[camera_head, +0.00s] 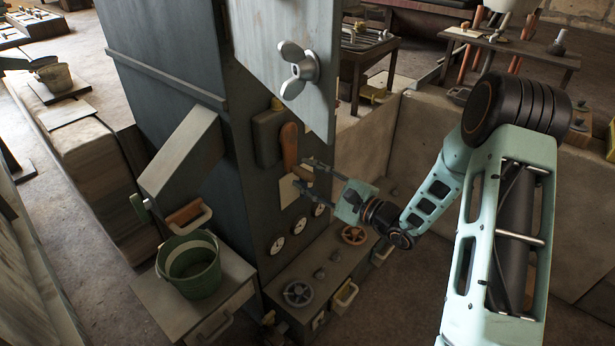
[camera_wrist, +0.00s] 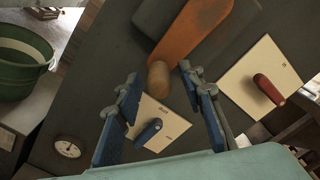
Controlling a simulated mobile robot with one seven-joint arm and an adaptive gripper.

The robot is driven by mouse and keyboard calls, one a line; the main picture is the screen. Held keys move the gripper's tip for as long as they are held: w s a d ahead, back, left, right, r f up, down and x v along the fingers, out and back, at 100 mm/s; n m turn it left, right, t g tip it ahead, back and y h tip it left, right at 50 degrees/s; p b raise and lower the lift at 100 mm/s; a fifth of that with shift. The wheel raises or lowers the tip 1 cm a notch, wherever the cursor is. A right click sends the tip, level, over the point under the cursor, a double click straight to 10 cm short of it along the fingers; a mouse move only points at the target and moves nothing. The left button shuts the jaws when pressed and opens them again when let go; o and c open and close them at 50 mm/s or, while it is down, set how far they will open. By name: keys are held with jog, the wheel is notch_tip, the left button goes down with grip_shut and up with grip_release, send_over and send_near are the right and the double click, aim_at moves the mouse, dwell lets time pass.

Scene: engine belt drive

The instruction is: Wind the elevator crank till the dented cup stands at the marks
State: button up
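The orange crank arm (camera_head: 289,146) hangs on the dark face of the tall casing (camera_head: 165,75). In the wrist view the orange crank arm (camera_wrist: 195,35) ends in a tan wooden knob (camera_wrist: 158,76). My gripper (camera_head: 307,171) is open in front of the casing. In the wrist view my gripper's blue-padded fingers (camera_wrist: 160,80) stand on either side of the knob, apart from each other. I cannot tell whether they touch it. The dented cup and the marks cannot be made out in either view.
A pale panel with a wing nut (camera_head: 298,70) stands above the crank. Cream plates carry a blue lever (camera_wrist: 149,132) and a red lever (camera_wrist: 268,89) close to my fingers. Dials (camera_head: 277,245) and handwheels (camera_head: 298,293) lie below. A green bucket (camera_head: 190,268) stands under the chute (camera_head: 183,155).

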jog(key=shift+a, duration=0.15)
jog(key=shift+c, duration=0.6)
grip_shut()
jog(key=s+a+r+m+p, duration=0.2)
jog(key=s+r+m+p, duration=0.1)
jog(key=m+p, duration=0.6)
jog(key=s+a+r+m+p, duration=0.3)
jog(key=r+m+p, duration=0.3)
jog(key=m+p, duration=0.3)
jog(key=shift+s+a+r+m+p, duration=0.2)
jog(key=shift+s+a+m+p, duration=0.25)
jog(key=shift+p, duration=0.3)
jog(key=shift+d, duration=0.15)
jog(key=shift+o, duration=0.6)
grip_release()
